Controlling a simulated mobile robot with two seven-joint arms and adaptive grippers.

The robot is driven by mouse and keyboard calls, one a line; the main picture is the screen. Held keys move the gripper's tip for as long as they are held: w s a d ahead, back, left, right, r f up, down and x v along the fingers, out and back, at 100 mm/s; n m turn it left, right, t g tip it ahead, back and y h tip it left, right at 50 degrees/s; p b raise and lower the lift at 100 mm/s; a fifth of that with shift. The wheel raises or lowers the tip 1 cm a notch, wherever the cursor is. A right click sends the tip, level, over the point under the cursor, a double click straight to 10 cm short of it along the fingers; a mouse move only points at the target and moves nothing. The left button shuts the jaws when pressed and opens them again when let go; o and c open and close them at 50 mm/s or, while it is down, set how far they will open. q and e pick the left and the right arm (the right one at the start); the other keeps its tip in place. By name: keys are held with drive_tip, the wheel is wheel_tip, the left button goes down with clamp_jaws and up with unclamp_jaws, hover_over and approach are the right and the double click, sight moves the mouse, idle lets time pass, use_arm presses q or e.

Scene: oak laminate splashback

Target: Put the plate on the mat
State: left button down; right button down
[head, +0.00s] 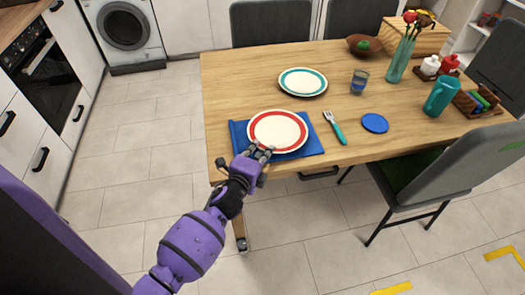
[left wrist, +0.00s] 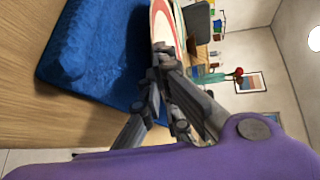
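A white plate with a red rim (head: 278,131) is over the blue mat (head: 238,133) at the table's near left edge. The mat's left and right ends show beyond the plate. My left gripper (head: 261,152) is at the plate's near rim. In the left wrist view its fingertips (left wrist: 165,58) come together on the rim of the plate (left wrist: 163,22), with the mat (left wrist: 95,55) close beside them. Whether the plate rests fully on the mat or is slightly above it is hard to tell. My right gripper is not in view.
A teal-rimmed plate (head: 303,81) lies behind. A fork (head: 335,127) and blue coaster (head: 375,123) lie right of the mat. A glass (head: 359,82), vase (head: 401,60), bowl (head: 365,45) and teal mug (head: 440,97) stand farther off. A grey chair (head: 425,185) is at the near right.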

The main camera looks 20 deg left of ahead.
use_arm(q)
drive_tip(key=shift+f, duration=0.45)
drive_tip(key=c, duration=2.3)
unclamp_jaws()
drive_tip(key=shift+o, duration=0.2)
drive_tip(key=shift+r, duration=0.35)
drive_tip(key=v, duration=1.2)
drive_tip(key=s+f+n+g, duration=0.2)
drive_tip(key=s+f+n, duration=0.3)
drive_tip(key=s, duration=0.4)
drive_tip(key=s+d+f+n+g, duration=0.1)
drive_tip(key=s+f+n+g, duration=0.2)
drive_tip(key=s+f+n, duration=0.3)
drive_tip(key=s+f+n+g, duration=0.2)
drive_tip(key=s+f+n, duration=0.3)
drive_tip(key=s, duration=0.8)
drive_tip(key=shift+s+d+f+n+g, duration=0.3)
drive_tip(key=shift+s+n, duration=0.1)
drive_tip(key=shift+n, duration=0.8)
